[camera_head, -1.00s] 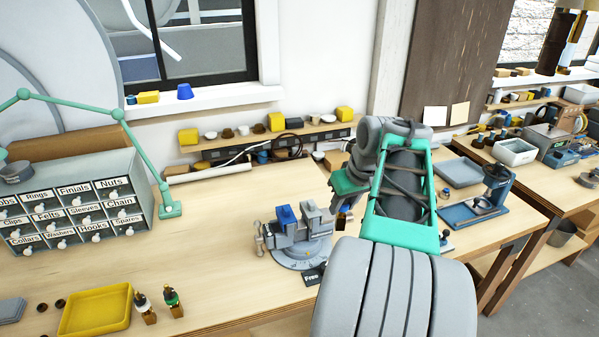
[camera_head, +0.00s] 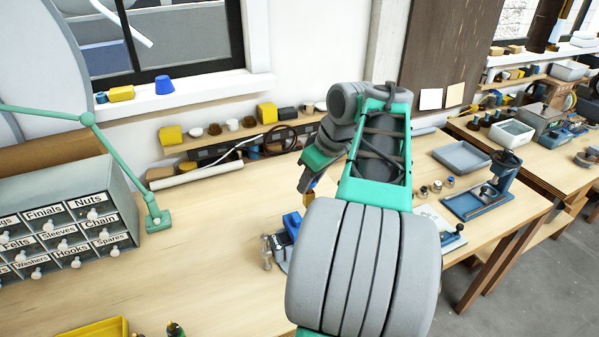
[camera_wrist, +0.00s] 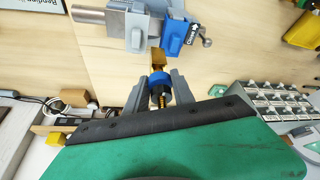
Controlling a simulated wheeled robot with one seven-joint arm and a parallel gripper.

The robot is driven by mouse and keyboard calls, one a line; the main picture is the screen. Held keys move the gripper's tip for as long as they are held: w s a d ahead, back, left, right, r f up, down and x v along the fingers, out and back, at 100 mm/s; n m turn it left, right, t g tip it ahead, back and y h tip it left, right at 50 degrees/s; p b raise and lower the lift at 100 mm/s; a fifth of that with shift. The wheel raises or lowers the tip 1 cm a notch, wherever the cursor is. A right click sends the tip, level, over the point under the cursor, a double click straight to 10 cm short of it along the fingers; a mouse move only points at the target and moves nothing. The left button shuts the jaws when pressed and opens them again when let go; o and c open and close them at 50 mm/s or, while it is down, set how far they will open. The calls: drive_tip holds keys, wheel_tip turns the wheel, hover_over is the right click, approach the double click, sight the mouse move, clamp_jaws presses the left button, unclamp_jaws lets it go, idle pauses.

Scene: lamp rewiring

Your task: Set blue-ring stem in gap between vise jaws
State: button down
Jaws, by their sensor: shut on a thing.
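My gripper (camera_wrist: 161,92) is shut on the blue-ring stem (camera_wrist: 159,84), seen in the wrist view. The stem has a brass block at one end, a blue ring and a brass threaded part between my fingers. The grey vise (camera_wrist: 131,26) with its blue part (camera_wrist: 178,34) lies just beyond the block end in that view; the stem appears outside the jaws. In the head view my gripper (camera_head: 306,186) is above and behind the vise (camera_head: 281,249), which my arm mostly hides.
The drawer cabinet (camera_head: 65,220) and green lamp arm (camera_head: 150,190) stand at left. A yellow tray (camera_head: 95,328) lies at front left. A shelf of small parts (camera_head: 240,133) runs along the wall. A blue press (camera_head: 490,190) and grey tray (camera_head: 461,156) are at right.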

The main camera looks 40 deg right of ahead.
drive_tip(key=shift+s+f+b, duration=0.25)
drive_tip(key=shift+f+b, duration=0.25)
drive_tip(key=shift+b, duration=0.05)
wheel_tip(320, 180, down, 7)
drive_tip(key=b, duration=0.6)
drive_tip(key=shift+w+f+b, duration=0.1)
drive_tip(key=shift+f+b, duration=0.1)
drive_tip(key=shift+b, duration=0.15)
drive_tip(key=shift+f+b, duration=0.3)
drive_tip(key=shift+f, duration=0.35)
drive_tip(key=shift+f, duration=0.1)
drive_tip(key=c, duration=1.2)
unclamp_jaws()
drive_tip(key=shift+s+a, duration=0.1)
drive_tip(key=shift+s, duration=0.1)
drive_tip(key=shift+o, duration=0.7)
drive_tip(key=shift+r, duration=0.25)
drive_tip(key=shift+o, duration=0.3)
drive_tip(key=p+v, duration=0.2)
drive_tip(key=v, duration=0.6)
drive_tip(key=shift+w, duration=0.1)
